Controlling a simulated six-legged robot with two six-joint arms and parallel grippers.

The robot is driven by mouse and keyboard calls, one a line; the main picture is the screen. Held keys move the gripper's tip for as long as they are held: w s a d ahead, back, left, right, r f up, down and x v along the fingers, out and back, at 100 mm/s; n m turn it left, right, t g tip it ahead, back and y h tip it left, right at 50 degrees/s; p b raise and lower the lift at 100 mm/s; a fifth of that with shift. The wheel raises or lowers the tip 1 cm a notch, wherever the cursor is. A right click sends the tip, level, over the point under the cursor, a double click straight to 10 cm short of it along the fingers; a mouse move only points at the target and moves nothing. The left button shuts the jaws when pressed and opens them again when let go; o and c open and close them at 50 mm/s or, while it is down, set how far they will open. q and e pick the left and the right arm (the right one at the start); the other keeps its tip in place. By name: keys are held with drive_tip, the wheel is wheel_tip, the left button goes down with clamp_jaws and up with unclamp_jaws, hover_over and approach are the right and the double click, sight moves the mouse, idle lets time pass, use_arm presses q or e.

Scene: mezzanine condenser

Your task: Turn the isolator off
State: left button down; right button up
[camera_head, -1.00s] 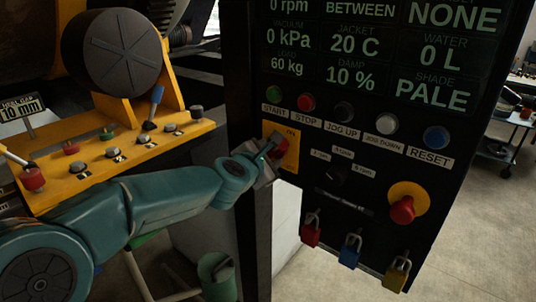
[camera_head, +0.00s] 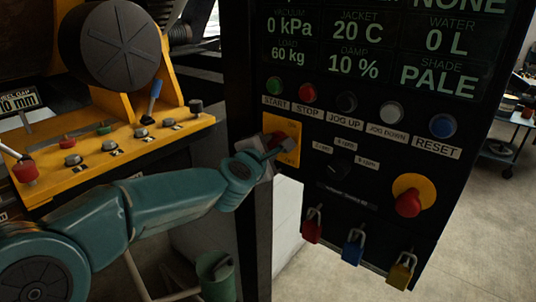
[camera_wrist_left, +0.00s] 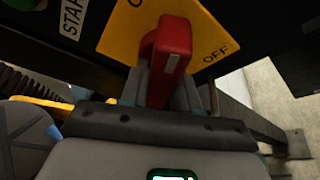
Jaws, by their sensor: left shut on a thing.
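The isolator is a yellow plate (camera_head: 286,124) with a red handle (camera_head: 277,137) on the black control panel's left side. My left gripper (camera_head: 275,150) is at the plate, its fingers covering part of the handle and the lower plate in the head view. In the left wrist view the red handle (camera_wrist_left: 169,55) stands between the fingers, which are shut on it. Its white mark shows on the face near me. The yellow plate (camera_wrist_left: 208,30) carries the word OFF to the right of the handle; another label at the top left is cut off. My right gripper is not in view.
Above and right of the isolator are a green button (camera_head: 274,84), a red button (camera_head: 307,91) and a blue button (camera_head: 442,126). A red emergency stop (camera_head: 408,203) sits lower right. Red, blue and yellow padlocks (camera_head: 353,248) hang below. A yellow console (camera_head: 110,150) stands left.

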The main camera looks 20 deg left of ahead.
use_arm(q)
drive_tip(key=m+t+b, duration=0.1)
drive_tip(key=m+b, duration=0.3)
drive_tip(key=b, duration=0.1)
drive_tip(key=m+t+b, duration=0.2)
drive_tip(key=m+b, duration=0.2)
drive_tip(key=b, duration=0.1)
drive_tip(key=m+t+b, duration=0.1)
drive_tip(key=m+b, duration=0.3)
drive_tip(key=b, duration=0.1)
drive_tip(key=shift+d+m+t+h, duration=0.1)
drive_tip(key=shift+m+t+h, duration=0.2)
drive_tip(key=shift+h, duration=0.1)
drive_tip(key=shift+d+r+m+h+b, duration=0.15)
drive_tip(key=shift+m+h+b, duration=0.15)
drive_tip(key=shift+m+b, duration=0.7)
drive_tip(key=c, duration=1.2)
unclamp_jaws()
drive_tip(key=shift+o, duration=1.4)
drive_tip(key=shift+r+t, duration=0.2)
drive_tip(key=shift+t, duration=0.1)
drive_tip(key=shift+s, duration=0.1)
drive_tip(key=shift+s+f, duration=0.1)
drive_tip(key=shift+s, duration=0.1)
drive_tip(key=b+v, duration=0.3)
drive_tip(key=v, duration=1.2)
drive_tip(key=shift+s, duration=0.4)
